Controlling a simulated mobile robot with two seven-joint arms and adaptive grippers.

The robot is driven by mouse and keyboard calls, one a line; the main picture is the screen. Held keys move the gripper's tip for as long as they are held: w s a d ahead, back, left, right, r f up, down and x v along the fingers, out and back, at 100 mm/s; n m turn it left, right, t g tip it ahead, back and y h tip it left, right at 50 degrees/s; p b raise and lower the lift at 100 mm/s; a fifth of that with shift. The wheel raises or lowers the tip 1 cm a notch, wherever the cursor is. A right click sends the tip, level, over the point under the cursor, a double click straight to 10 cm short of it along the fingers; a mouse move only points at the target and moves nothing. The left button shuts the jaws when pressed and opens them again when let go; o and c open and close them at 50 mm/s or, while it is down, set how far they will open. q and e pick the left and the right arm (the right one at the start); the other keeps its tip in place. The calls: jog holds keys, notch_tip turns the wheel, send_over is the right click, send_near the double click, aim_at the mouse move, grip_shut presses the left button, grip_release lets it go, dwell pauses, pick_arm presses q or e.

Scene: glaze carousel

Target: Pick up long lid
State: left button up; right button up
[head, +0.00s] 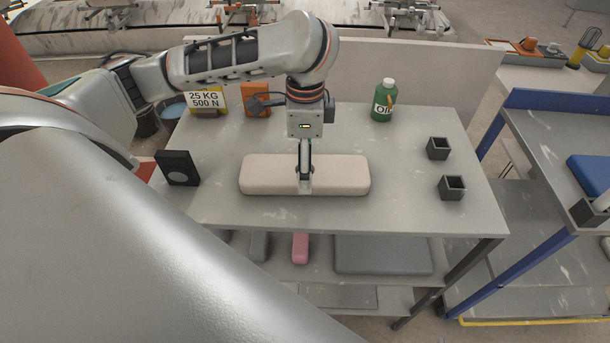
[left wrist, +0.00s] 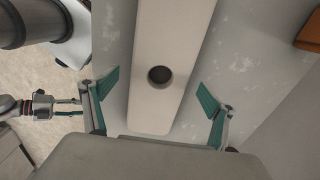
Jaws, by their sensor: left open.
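The long lid (head: 340,174) is a cream, rounded bar lying flat across the middle of the grey table. In the left wrist view the lid (left wrist: 170,40) runs lengthwise, with a dark round knob or hole (left wrist: 160,76) in its top. My left gripper (head: 304,184) points down over the lid's middle. Its teal-padded fingers (left wrist: 157,96) are spread wide, one on each side of the lid, with nothing between them held. Whether they touch the lid is unclear. What looks like my right gripper (left wrist: 68,107) shows small at the left of the wrist view, away from the lid.
On the table (head: 420,205) stand a black box (head: 177,168), a yellow weight sign (head: 204,101), an orange box (head: 256,99), a green oil bottle (head: 384,101) and two dark square cups (head: 438,148) (head: 452,187). A low panel (head: 430,75) closes the back. Table around the lid is clear.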

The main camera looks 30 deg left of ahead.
pick_arm(q)
jog(key=shift+f+b, duration=0.45)
jog(key=shift+f, duration=0.95)
jog(key=c, duration=1.5)
jog(key=shift+r, duration=0.1)
jog(key=c, duration=0.4)
jog(key=shift+o, duration=0.2)
jog(key=shift+r, duration=0.1)
